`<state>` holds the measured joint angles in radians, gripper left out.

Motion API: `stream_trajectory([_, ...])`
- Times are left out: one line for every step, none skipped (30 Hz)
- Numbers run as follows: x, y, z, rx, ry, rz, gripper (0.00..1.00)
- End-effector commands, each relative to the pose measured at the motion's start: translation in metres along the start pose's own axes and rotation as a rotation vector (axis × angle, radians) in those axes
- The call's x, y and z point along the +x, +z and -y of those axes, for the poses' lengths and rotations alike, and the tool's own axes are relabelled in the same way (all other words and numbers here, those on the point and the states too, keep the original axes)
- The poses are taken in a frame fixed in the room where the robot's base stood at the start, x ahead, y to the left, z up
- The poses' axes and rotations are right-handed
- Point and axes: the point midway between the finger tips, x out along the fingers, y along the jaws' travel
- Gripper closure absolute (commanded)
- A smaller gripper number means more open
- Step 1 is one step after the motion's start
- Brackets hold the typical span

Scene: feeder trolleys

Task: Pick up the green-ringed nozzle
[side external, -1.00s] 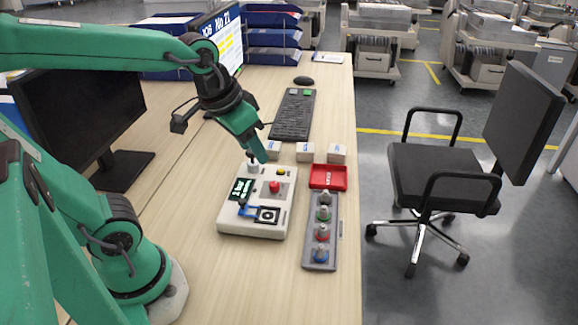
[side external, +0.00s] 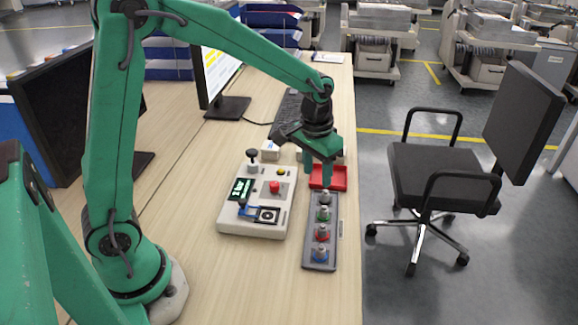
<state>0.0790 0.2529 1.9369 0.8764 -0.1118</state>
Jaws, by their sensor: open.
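The green-ringed nozzle (side external: 323,214) stands upright in the long grey holder (side external: 333,262), second from the far end. A dark-ringed nozzle (side external: 325,199) is just beyond it, and a red-ringed nozzle (side external: 321,233) and a blue-ringed nozzle (side external: 320,254) stand nearer. My gripper (side external: 318,180) points down above the far end of the holder and is open, with nothing seen in it. It looks apart from the green-ringed nozzle. The gap between the fingers is hard to make out.
A red tray (side external: 341,178) lies behind the holder, partly hidden by my gripper. A white control box (side external: 230,225) with a dark-topped upright piece (side external: 252,157) stands to the left. Small boxes (side external: 271,150) and a keyboard (side external: 290,107) are farther back. The desk's front is clear.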

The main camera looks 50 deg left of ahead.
Motion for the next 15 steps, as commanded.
stream_trajectory([0.011, -0.005, -0.002, 0.000, -0.002, 0.018, 0.55])
stream_trajectory([0.016, -0.007, -0.003, -0.001, -0.003, 0.026, 0.55])
stream_trajectory([0.023, -0.010, -0.004, -0.001, -0.004, 0.037, 0.55])
stream_trajectory([0.028, -0.013, -0.005, -0.002, -0.005, 0.043, 0.55])
stream_trajectory([0.032, -0.014, -0.006, -0.002, -0.005, 0.049, 0.55])
stream_trajectory([0.037, -0.016, -0.007, -0.003, -0.006, 0.057, 0.55])
stream_trajectory([0.040, -0.018, -0.007, -0.004, -0.007, 0.060, 0.55])
stream_trajectory([0.043, -0.019, -0.008, -0.004, -0.007, 0.064, 0.55])
stream_trajectory([0.046, -0.020, -0.008, -0.005, -0.008, 0.069, 0.55])
stream_trajectory([0.048, -0.020, -0.009, -0.005, -0.008, 0.071, 0.55])
stream_trajectory([0.049, -0.021, -0.009, -0.005, -0.008, 0.073, 0.55])
stream_trajectory([0.050, -0.021, -0.009, -0.005, -0.009, 0.074, 0.55])
stream_trajectory([0.051, -0.022, -0.009, -0.006, -0.009, 0.075, 0.55])
stream_trajectory([0.051, -0.022, -0.009, -0.006, -0.009, 0.075, 0.55])
stream_trajectory([0.051, -0.022, -0.009, -0.006, -0.009, 0.076, 0.55])
